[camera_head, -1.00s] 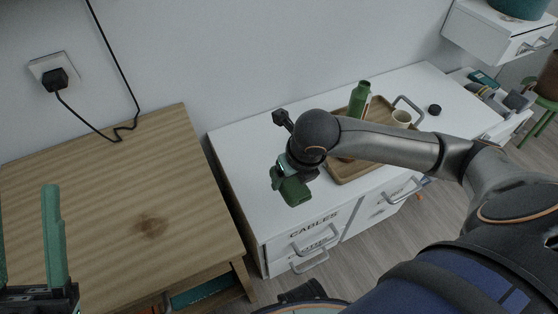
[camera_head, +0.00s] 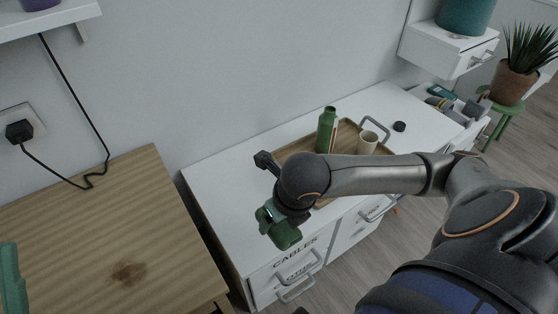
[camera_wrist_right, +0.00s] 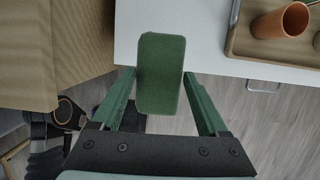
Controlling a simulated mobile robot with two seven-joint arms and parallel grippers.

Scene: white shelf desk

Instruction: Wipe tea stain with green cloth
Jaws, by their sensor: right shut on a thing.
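The tea stain is a brown blotch (camera_head: 128,272) on the wooden table top at the lower left. My right gripper (camera_head: 267,212) is shut on the green cloth (camera_head: 285,236), over the front left part of the white cabinet, right of the stain and apart from it. In the right wrist view, the cloth (camera_wrist_right: 160,75) is a thick green block between the two green fingertips (camera_wrist_right: 160,78). One green finger of my left gripper (camera_head: 12,280) shows at the left edge; its other finger is out of view.
The white cabinet (camera_head: 215,185) bears a wooden tray (camera_head: 348,128) with a green bottle (camera_head: 325,132) and a beige cup (camera_head: 367,143). A black lid (camera_head: 399,126) lies behind. A gap separates table and cabinet. A black cable (camera_head: 90,120) hangs along the wall.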

